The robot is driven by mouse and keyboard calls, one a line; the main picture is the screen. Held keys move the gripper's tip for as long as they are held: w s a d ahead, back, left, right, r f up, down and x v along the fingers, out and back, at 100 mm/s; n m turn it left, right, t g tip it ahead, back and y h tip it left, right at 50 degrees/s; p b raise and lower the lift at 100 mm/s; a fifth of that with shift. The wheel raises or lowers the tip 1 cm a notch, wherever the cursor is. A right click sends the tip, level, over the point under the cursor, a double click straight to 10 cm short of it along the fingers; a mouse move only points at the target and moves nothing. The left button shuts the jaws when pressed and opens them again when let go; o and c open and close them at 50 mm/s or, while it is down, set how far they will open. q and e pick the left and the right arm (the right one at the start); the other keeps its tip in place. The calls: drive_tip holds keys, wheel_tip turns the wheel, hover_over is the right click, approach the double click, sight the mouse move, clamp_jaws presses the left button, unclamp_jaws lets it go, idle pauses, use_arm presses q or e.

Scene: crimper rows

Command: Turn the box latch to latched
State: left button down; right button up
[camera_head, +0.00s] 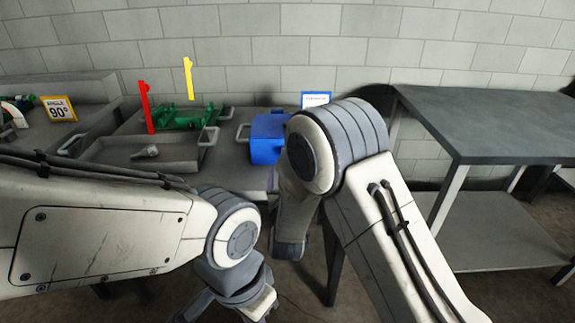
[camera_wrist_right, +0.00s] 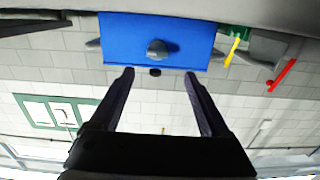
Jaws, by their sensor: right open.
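The blue box (camera_head: 266,135) stands on the grey table at the back, partly hidden behind my right arm in the head view. In the right wrist view, which looks upside down, the blue box (camera_wrist_right: 125,35) shows a round grey knob (camera_wrist_right: 157,48) on its face and a small dark piece at its edge. I cannot tell which part is the latch or how it is turned. My right gripper (camera_wrist_right: 160,73) is open and empty, its fingertips pointing at the box beside the knob, apparently apart from it. My left gripper (camera_head: 230,305) is low at the bottom edge, its fingers unclear.
A grey tray (camera_head: 170,163) with a small light part sits left of the box. Behind it are a green fixture (camera_head: 185,118), a red post (camera_head: 147,108) and a yellow post (camera_head: 189,78). A "90°" sign (camera_head: 59,109) stands left. A bare dark table (camera_head: 490,115) is right.

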drive_tip(key=w, duration=1)
drive_tip(key=shift+w+d, duration=0.2)
drive_tip(key=shift+w, duration=0.1)
clamp_jaws()
